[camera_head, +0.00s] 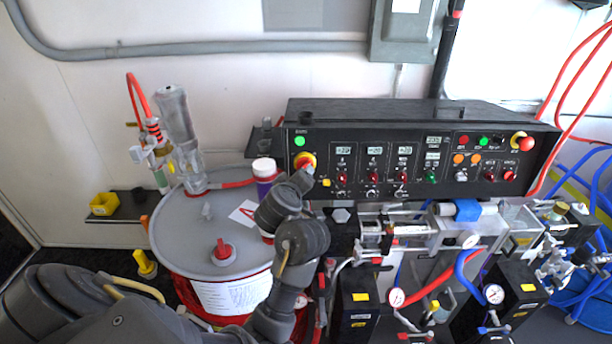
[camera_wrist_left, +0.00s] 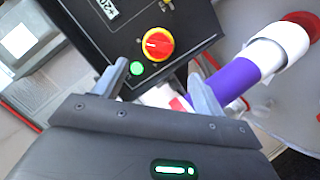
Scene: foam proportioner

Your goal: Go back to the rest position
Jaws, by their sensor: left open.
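My left arm enters the head view from the lower left and reaches up to the control panel (camera_head: 430,160). My left gripper (camera_head: 306,176) is just in front of the panel's left end, close to a red knob on a yellow base (camera_head: 304,161). In the left wrist view the gripper (camera_wrist_left: 160,84) is open, with its fingers apart and nothing held between them. The red knob (camera_wrist_left: 158,44) and a lit green button (camera_wrist_left: 136,68) lie beyond the fingertips. My right gripper is in neither view.
A purple-and-white bottle (camera_head: 264,172) stands on the grey drum (camera_head: 180,235), close beside the left gripper. It also shows by the right finger in the left wrist view (camera_wrist_left: 233,80). Valves, gauges (camera_head: 494,293) and hoses crowd the area below the panel.

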